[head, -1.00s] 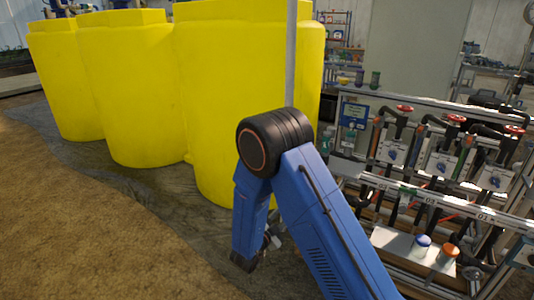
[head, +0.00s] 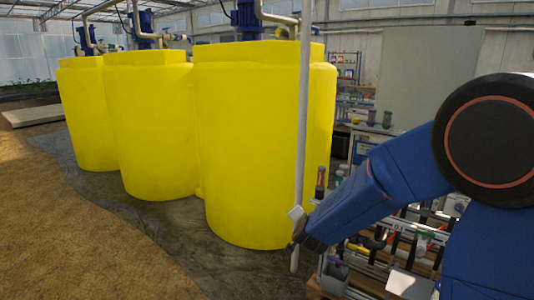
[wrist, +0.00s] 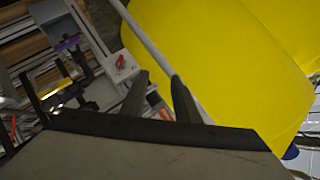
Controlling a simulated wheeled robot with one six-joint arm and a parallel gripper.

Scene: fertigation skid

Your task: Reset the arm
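My blue arm comes in from the right in the head view and reaches left and down. My gripper (wrist: 158,85) shows two dark fingers in the wrist view. They stand apart with nothing between them, and background shows through the gap. In the head view the arm's end is small and dark, in front of the foot of a grey vertical pipe (head: 304,110). I cannot tell there whether it touches the pipe. The pipe also passes behind the fingers in the wrist view (wrist: 150,45).
Several yellow tanks (head: 265,150) stand left of the arm's end; the nearest fills the wrist view's upper right (wrist: 230,60). Sandy floor (head: 70,230) at left is free.

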